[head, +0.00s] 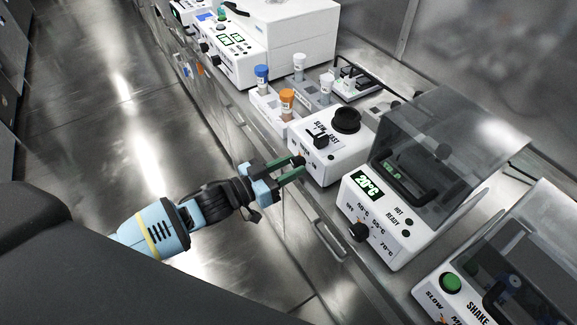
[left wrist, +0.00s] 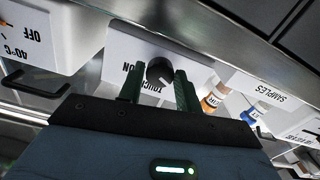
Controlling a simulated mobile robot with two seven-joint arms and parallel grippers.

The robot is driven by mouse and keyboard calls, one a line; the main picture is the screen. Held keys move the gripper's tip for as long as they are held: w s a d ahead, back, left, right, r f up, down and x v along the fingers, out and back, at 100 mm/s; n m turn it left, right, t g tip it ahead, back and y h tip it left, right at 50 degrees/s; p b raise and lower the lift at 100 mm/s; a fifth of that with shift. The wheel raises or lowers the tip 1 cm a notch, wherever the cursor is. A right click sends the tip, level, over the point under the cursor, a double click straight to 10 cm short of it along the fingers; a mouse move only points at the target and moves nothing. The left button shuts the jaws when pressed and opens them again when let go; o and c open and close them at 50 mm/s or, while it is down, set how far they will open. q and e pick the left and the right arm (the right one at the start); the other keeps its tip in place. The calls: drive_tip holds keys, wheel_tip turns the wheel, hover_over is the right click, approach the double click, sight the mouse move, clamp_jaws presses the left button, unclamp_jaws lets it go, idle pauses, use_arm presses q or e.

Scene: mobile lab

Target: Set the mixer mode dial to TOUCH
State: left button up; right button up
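The mixer (head: 330,163) is a white box with a round black cup (head: 346,120) on top and a black dial (head: 320,141) on its sloped front, beside SLOW and FAST lettering. My left gripper (head: 301,167) is open and empty, its two green fingers pointing at the mixer front, short of the dial. In the left wrist view the black mode dial (left wrist: 160,72) shows between the open fingertips (left wrist: 158,80), with ON and a partly hidden TOUCH label upside down around it. I cannot tell which label its pointer faces. My right gripper is not in view.
A heater with a 20°C display (head: 368,185) and clear lid stands right of the mixer; a shaker with a green button (head: 450,283) is nearer. Left of the mixer, a rack (head: 265,104) holds capped tubes. Drawer handles line the bench front; the floor at left is clear.

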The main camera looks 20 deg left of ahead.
use_arm(q)
drive_tip(key=c, duration=0.5)
